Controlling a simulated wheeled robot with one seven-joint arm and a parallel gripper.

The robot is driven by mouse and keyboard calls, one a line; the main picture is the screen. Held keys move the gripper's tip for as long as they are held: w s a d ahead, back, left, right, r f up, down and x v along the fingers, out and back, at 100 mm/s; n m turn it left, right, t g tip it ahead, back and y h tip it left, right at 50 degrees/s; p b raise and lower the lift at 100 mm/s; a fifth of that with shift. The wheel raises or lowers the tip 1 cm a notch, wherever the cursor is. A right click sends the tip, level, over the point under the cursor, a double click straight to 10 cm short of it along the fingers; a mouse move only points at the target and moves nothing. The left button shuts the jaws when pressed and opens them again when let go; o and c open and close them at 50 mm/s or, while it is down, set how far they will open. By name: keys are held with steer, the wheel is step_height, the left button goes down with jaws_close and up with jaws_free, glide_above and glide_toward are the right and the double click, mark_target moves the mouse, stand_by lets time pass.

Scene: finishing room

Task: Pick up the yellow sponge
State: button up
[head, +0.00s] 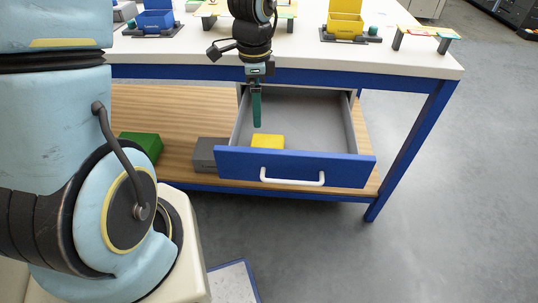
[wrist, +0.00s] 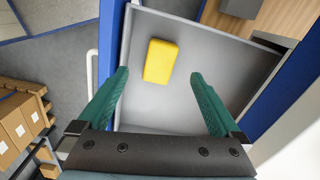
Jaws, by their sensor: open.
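The yellow sponge (head: 267,142) lies in the open drawer (head: 330,115), close to the drawer's front panel and left side in the head view. In the wrist view the sponge (wrist: 160,62) lies flat on the grey drawer floor (wrist: 195,100), ahead of the fingertips and roughly between their lines. My gripper (head: 256,108) has green fingers and points down above the drawer, apart from the sponge. In the wrist view my gripper (wrist: 157,78) is open and empty, with its fingers spread wide.
The drawer's blue front (head: 300,167) has a white handle. A grey block (head: 207,155) and a green block (head: 143,146) sit on the wooden shelf to the left. The white tabletop (head: 300,62) holds a blue bin (head: 155,20) and a yellow bin (head: 344,25).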

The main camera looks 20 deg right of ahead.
steer(key=shift+s+d+f+m, duration=0.2)
steer(key=shift+d+f+m, duration=0.25)
steer(key=shift+d+f, duration=0.2)
steer(key=shift+s+d+f+m, duration=0.15)
steer(key=shift+d+f+m, duration=0.3)
steer(key=shift+d+f, duration=0.15)
glide_above(268, 140)
steer(key=f, duration=0.4)
steer(key=shift+s+a+f, duration=0.15)
steer(key=shift+s+f, duration=0.05)
steer(key=shift+w+f, duration=0.15)
steer(key=shift+f, duration=2.7)
steer(key=shift+c, duration=0.2)
steer(key=c, duration=1.2)
